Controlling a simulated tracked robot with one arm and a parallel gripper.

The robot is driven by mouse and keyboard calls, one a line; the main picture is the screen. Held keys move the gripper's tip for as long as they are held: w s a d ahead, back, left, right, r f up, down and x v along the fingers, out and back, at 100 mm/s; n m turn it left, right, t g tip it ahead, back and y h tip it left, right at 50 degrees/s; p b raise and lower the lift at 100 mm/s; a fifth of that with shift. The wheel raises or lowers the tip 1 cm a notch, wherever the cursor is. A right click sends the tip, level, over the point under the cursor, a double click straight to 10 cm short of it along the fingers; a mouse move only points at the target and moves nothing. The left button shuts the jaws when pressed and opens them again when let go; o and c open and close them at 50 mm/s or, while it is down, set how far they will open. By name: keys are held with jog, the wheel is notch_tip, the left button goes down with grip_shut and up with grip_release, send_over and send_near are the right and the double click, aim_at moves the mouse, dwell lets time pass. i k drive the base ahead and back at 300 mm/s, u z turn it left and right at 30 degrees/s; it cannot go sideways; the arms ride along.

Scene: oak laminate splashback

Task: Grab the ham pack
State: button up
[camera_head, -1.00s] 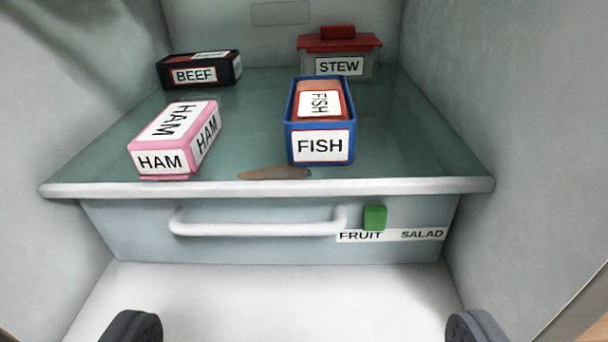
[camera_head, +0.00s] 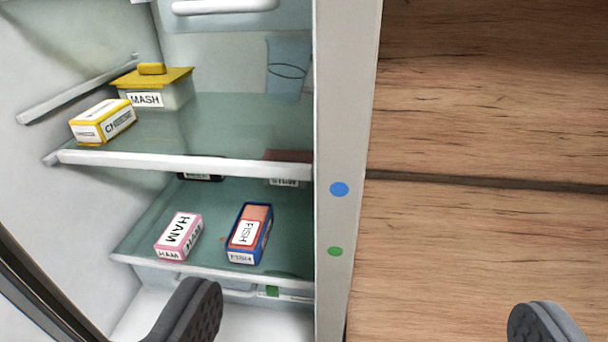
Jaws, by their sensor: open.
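The ham pack (camera_head: 178,236) is a pink and white box with HAM labels. It lies on the lower glass shelf (camera_head: 137,243) of the fridge, near the front left. My gripper (camera_head: 365,325) is open and empty at the bottom of the view. Its left finger shows below the shelf front and its right finger in front of the wood panel. The ham pack is up and to the left of the left finger, apart from it.
The blue FISH tray (camera_head: 248,233) sits right of the ham pack. The fridge's side wall edge (camera_head: 340,130) adjoins the wood panel (camera_head: 480,110).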

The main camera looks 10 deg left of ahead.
aim_at(176, 242)
jog(key=u, duration=3.35)
jog(key=i, duration=0.35)
jog(key=z, duration=2.8)
